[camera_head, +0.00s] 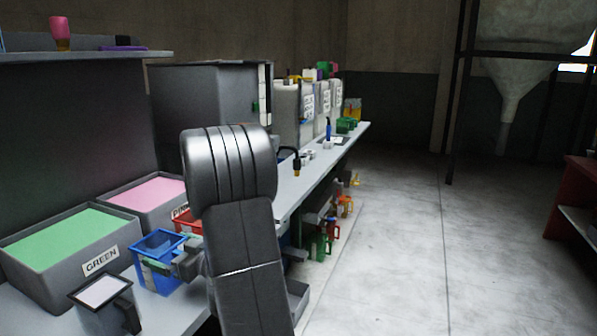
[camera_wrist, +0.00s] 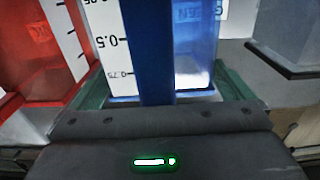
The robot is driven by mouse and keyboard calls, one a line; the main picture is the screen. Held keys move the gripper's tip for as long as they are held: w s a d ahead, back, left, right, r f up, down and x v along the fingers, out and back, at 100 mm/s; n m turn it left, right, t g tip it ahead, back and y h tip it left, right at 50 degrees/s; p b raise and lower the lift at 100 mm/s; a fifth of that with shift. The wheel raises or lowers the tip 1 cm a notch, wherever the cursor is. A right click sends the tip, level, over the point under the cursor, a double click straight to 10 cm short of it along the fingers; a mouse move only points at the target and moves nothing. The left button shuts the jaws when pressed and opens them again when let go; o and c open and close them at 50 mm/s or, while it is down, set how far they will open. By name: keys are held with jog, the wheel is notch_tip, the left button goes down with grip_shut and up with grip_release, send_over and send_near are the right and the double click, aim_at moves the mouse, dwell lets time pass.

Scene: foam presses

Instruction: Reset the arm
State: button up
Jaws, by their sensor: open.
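My gripper (camera_head: 172,264) is at the blue measuring container (camera_head: 150,279) on the bench at the lower left. In the wrist view, the green-padded fingers of my gripper (camera_wrist: 162,84) stand apart, one on each side of the blue container's upright bar (camera_wrist: 149,45). The jaws are open; whether either finger touches the container cannot be told. The container stands upright, with a white scale strip. My arm's dark links hide part of the bench.
A GREEN bin (camera_head: 42,277) and a pink-filled bin (camera_head: 112,199) stand behind the blue container. A red container (camera_head: 188,219) is close beside it. Machines (camera_head: 286,112) line the bench; the floor (camera_head: 400,250) at right is clear.

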jog(key=shift+r, duration=0.7)
jog(key=shift+d, duration=0.1)
jog(key=shift+f, duration=0.1)
